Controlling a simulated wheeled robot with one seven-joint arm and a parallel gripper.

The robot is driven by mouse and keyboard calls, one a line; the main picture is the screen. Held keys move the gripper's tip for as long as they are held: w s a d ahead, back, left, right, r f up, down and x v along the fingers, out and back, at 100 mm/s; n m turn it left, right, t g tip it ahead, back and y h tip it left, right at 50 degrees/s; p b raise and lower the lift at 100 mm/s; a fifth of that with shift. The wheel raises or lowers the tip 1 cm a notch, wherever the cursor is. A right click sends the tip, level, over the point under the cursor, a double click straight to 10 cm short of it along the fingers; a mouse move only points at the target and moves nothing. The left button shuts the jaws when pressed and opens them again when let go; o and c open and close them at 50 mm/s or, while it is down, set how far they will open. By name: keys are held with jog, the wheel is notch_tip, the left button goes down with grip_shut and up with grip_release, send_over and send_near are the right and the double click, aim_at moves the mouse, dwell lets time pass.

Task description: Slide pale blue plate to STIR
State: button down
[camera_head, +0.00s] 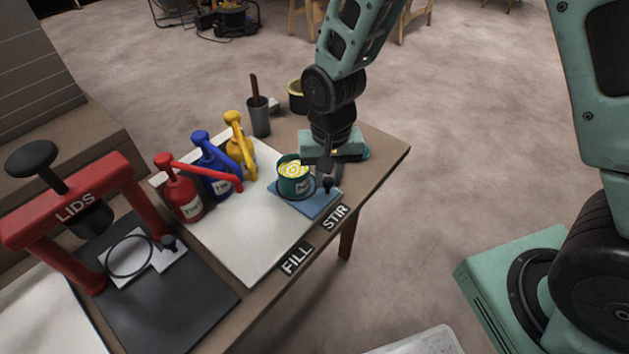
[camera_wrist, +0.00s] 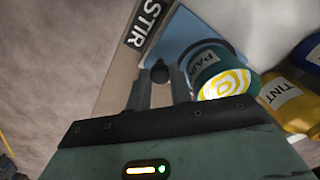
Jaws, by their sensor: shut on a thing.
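The pale blue plate (camera_head: 316,207) lies at the right end of the white board, with its near edge beside the STIR label (camera_head: 335,217). A teal paint can (camera_head: 294,187) stands upright on it, open, with a yellow and white swirl inside. The plate has a dark knob (camera_head: 328,184) at its right side. My gripper (camera_head: 326,175) reaches down from behind and is shut on this knob. In the wrist view the knob (camera_wrist: 160,71) sits between my fingertips, with the plate (camera_wrist: 185,35) and can (camera_wrist: 216,76) just beyond.
Red (camera_head: 181,190), blue (camera_head: 213,165) and yellow (camera_head: 239,146) pump bottles stand left of the can. The FILL label (camera_head: 297,258) is nearer along the bench edge. A red LIDS press (camera_head: 70,200) stands at left. A grey cup (camera_head: 259,120) and a yellow-rimmed pot (camera_head: 297,96) stand behind.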

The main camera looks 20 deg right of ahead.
jog(key=shift+w+d, duration=0.2)
jog(key=shift+d, duration=0.1)
jog(key=c, duration=1.5)
grip_release()
jog(key=shift+c, duration=0.2)
jog(key=shift+r, duration=0.1)
jog(key=shift+a+r, duration=0.1)
jog(key=shift+r, duration=0.2)
notch_tip(320, 180, up, 17)
jog(key=p, duration=0.3)
jog(key=shift+f+p, duration=0.15)
jog(key=shift+p, duration=0.15)
